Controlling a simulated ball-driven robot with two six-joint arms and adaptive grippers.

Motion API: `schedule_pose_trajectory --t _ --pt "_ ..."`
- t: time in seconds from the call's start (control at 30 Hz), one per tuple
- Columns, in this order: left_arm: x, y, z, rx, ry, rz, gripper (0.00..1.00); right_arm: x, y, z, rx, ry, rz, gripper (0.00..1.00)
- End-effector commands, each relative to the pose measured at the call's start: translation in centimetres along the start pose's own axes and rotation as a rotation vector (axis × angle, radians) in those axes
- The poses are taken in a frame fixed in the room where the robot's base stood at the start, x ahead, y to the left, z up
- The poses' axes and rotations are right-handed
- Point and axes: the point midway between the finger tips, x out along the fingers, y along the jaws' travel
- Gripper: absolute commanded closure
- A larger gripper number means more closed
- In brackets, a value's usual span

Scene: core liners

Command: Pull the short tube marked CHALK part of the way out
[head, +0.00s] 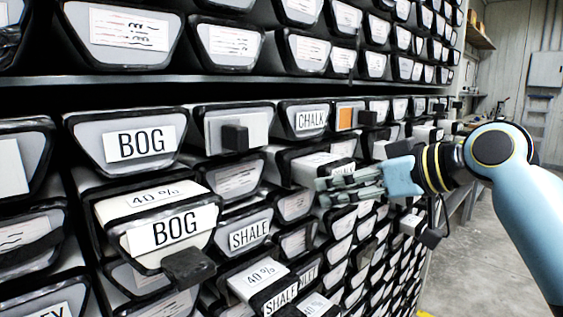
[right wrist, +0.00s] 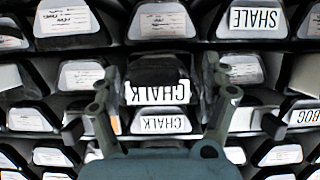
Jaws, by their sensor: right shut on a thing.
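A tube marked CHALK (right wrist: 155,92) shows upside down between the two fingers of my right gripper (right wrist: 160,80) in the right wrist view. My right gripper also shows in the head view (head: 324,190), shut on this tube from the sides. In the head view the tube (head: 313,162) sticks out of the rack, with a pale label on its top; my fingers partly hide its front. Another tube marked CHALK (head: 311,119) sits in the row just above it; it also shows in the right wrist view (right wrist: 166,123). My left gripper is not in view.
Rows of tube ends fill the rack. A BOG tube (head: 160,205) and a SHALE tube (head: 262,275) stick out at the left and below. Dark blocks, one of them (head: 235,137) at the upper middle, jut from some ends. Open floor (head: 490,270) lies at right.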

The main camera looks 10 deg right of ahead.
Motion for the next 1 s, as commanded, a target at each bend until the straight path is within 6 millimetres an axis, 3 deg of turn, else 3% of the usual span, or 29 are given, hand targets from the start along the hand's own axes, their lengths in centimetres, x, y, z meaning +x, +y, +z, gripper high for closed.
schedule_pose_trajectory --t 0.03,0.2,0.37,1.0 --pt "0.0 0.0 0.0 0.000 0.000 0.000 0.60 0.0 0.1 -0.1 0.000 0.001 0.001 0.60" --pt "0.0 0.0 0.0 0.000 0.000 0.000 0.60 -0.1 0.0 -0.5 -0.002 0.012 0.003 0.80" --pt "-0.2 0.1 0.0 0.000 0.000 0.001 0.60 -0.6 0.1 -0.2 -0.003 0.010 0.005 0.81" --pt "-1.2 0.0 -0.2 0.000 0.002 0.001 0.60 -5.5 0.1 2.1 -0.002 0.001 0.004 0.87"
